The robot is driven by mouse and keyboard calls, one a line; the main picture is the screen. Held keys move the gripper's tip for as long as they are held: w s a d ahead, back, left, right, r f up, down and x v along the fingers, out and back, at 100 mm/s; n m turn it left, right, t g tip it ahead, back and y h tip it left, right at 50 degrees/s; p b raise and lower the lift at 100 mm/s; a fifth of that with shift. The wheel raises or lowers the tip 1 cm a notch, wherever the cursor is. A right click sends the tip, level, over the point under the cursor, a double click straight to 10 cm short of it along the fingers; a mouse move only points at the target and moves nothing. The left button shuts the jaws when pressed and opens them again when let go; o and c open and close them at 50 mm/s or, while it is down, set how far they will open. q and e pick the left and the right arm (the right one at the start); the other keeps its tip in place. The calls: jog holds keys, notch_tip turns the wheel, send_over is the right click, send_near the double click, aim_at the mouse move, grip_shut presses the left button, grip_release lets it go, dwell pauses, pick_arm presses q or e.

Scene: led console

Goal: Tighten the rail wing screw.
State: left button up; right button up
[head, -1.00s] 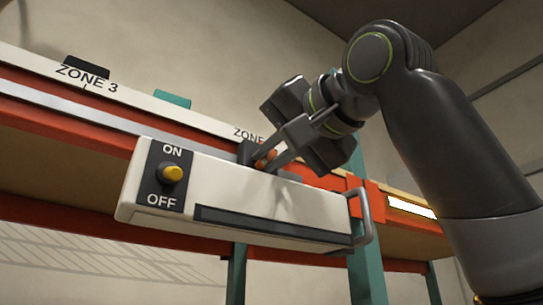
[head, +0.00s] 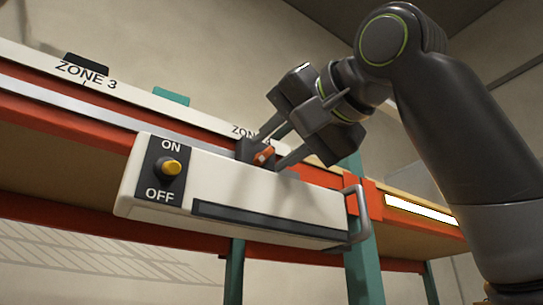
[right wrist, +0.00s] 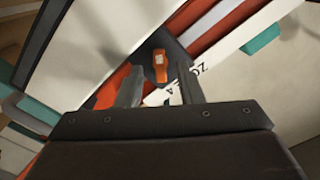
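The orange wing screw (head: 263,155) sits in a dark bracket (head: 244,151) on the rail, just behind the top edge of the white console (head: 240,197). My right gripper (head: 270,147) is open, its fingers spread to either side of the screw and apart from it. In the right wrist view the orange screw (right wrist: 160,66) shows beyond and between the two fingertips (right wrist: 158,84), on the dark bracket (right wrist: 172,48). My left gripper is in neither view.
A black tab (head: 86,63) and a teal tab (head: 172,97) stand along the labelled rail strip. A teal post (head: 364,270) stands below right.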

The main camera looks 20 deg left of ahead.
jog(key=b+v, duration=0.4)
jog(key=v, duration=1.2)
jog(key=shift+f, duration=0.1)
